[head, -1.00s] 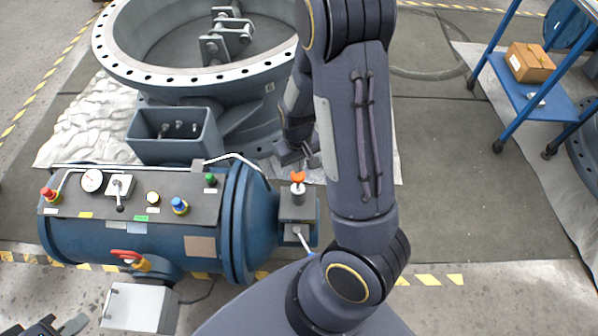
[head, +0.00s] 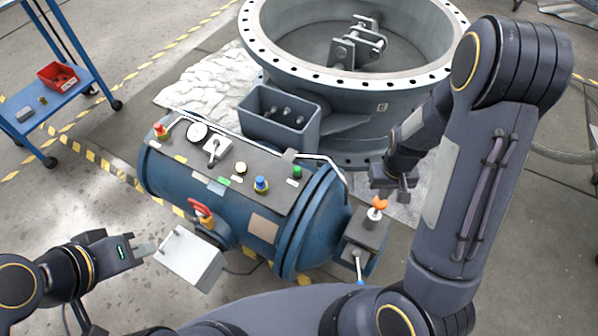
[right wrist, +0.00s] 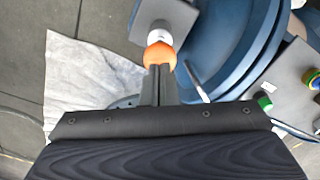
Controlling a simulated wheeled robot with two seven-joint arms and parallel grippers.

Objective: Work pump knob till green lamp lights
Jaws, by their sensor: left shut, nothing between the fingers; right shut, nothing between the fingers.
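An orange knob (head: 379,203) stands on a small grey block at the right end of the blue tank (head: 210,195). Which control is the pump knob, I cannot tell for sure. My right gripper (head: 396,190) is shut and empty just beyond this knob; in the right wrist view its fingertips (right wrist: 158,72) are right at the orange knob (right wrist: 160,55), contact unclear. A green lamp or button (head: 297,172) sits on the tank's dark panel; I cannot tell whether it is lit. My left gripper (head: 148,249) is shut and empty, close to a white box (head: 190,258).
The panel also carries a gauge (head: 197,131), a lever switch (head: 213,148), and red, yellow and blue fittings. A red-handled valve (head: 202,212) is on the tank's front. A large flanged ring (head: 350,80) stands behind. A blue cart (head: 50,95) is at upper left.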

